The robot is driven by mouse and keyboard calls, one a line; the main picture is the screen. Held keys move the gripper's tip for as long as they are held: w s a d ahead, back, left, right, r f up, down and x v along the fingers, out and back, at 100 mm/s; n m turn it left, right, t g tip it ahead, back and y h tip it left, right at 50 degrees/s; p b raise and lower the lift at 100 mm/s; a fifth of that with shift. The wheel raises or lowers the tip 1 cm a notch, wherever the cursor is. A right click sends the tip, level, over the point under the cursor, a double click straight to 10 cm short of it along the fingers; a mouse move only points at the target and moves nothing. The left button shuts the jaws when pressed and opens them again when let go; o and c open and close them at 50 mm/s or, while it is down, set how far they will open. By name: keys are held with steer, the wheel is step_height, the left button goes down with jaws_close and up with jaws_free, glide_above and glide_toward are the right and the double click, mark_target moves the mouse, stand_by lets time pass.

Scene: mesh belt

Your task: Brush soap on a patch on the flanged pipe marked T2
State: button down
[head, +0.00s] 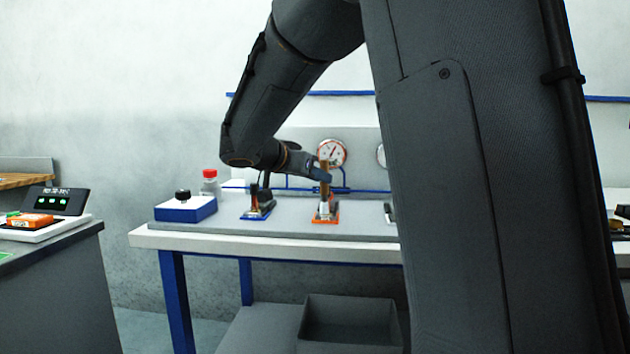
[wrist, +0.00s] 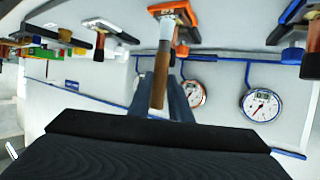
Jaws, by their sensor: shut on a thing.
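My gripper (head: 318,172) is shut on an upright brush (head: 325,182) over the back bench. In the wrist view, my gripper (wrist: 163,95) holds the brush's brown wooden handle (wrist: 160,75), and its pale end (wrist: 166,32) points at an orange-based stand (wrist: 170,7). The same orange stand (head: 325,218) shows directly below the brush in the head view. A copper-coloured pipe piece (wrist: 184,33) sits close beside the pale end. I cannot tell whether they touch. No T2 mark or soap patch is readable.
A blue-based stand (head: 257,212) is left of the orange one. A blue box with a black knob (head: 185,207) and a red-capped bottle (head: 209,183) stand farther left. A gauge (head: 332,152) and blue piping are behind. My arm hides the bench's right part.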

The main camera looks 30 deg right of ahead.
steer(key=shift+s+d+b, duration=0.2)
steer(key=shift+d+b, duration=0.05)
steer(key=shift+b, duration=0.05)
steer(key=shift+s+d+b, duration=0.25)
steer(key=shift+d+b, duration=0.1)
steer(key=shift+b, duration=0.2)
steer(key=shift+w+a, duration=0.1)
steer(key=shift+w+a+b, duration=0.25)
steer(key=shift+a+b, duration=0.15)
steer(key=shift+b, duration=0.3)
steer(key=shift+w+a+b, duration=0.3)
steer(key=shift+a+b, duration=0.2)
steer(key=shift+b, duration=0.1)
steer(key=shift+s+d, duration=0.1)
steer(key=shift+d, duration=0.1)
steer(key=shift+s+d+b, duration=0.25)
steer(key=shift+d+b, duration=0.1)
steer(key=shift+b, duration=0.35)
